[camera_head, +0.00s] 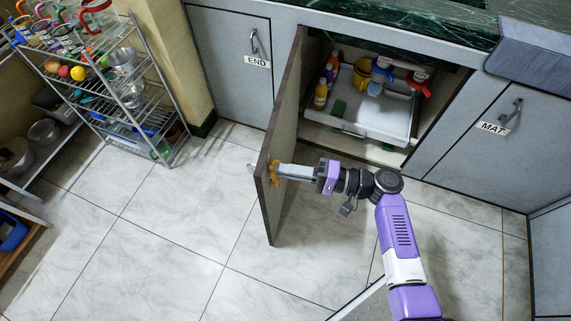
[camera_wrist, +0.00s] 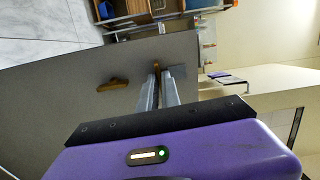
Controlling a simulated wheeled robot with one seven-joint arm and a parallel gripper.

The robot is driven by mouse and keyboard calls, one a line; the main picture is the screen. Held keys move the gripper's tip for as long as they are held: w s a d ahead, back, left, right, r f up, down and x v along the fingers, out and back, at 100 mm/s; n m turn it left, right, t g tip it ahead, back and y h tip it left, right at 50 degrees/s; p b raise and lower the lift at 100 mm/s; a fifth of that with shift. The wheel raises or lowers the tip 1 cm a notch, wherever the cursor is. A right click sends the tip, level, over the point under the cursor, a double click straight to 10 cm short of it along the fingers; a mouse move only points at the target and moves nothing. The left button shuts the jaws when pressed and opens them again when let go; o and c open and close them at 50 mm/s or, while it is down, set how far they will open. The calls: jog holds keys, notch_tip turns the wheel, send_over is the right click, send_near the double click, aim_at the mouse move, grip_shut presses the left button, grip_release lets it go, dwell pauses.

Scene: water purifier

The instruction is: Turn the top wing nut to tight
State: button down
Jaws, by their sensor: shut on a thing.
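The open cabinet door (camera_head: 284,140) stands out from the counter, with small brass-brown wing nuts on its inner face. My gripper (camera_head: 280,170) reaches level to this face. In the wrist view, my gripper (camera_wrist: 158,80) has its two grey fingers close together on the top wing nut (camera_wrist: 157,68), which is mostly hidden between them. A second, lower wing nut (camera_wrist: 113,84) shows to the left in the wrist view, free of the fingers. In the head view the brass pieces (camera_head: 273,175) sit right at the fingertips. How tight the top nut is cannot be told.
The open cabinet holds a white tray (camera_head: 350,122), several bottles and red-handled items. A wire rack (camera_head: 100,90) with cups and fruit stands to the left. Closed cabinets marked END (camera_head: 225,60) and MAT (camera_head: 495,145) flank the opening. The tiled floor (camera_head: 170,225) left of the door is clear.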

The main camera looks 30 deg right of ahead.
jog(key=shift+m, duration=0.5)
jog(key=c, duration=1.6)
grip_release()
jog(key=shift+o, duration=0.2)
jog(key=v, duration=0.7)
jog(key=shift+s+d+p, duration=0.25)
jog(key=shift+d+p, duration=0.05)
jog(key=shift+p, duration=0.1)
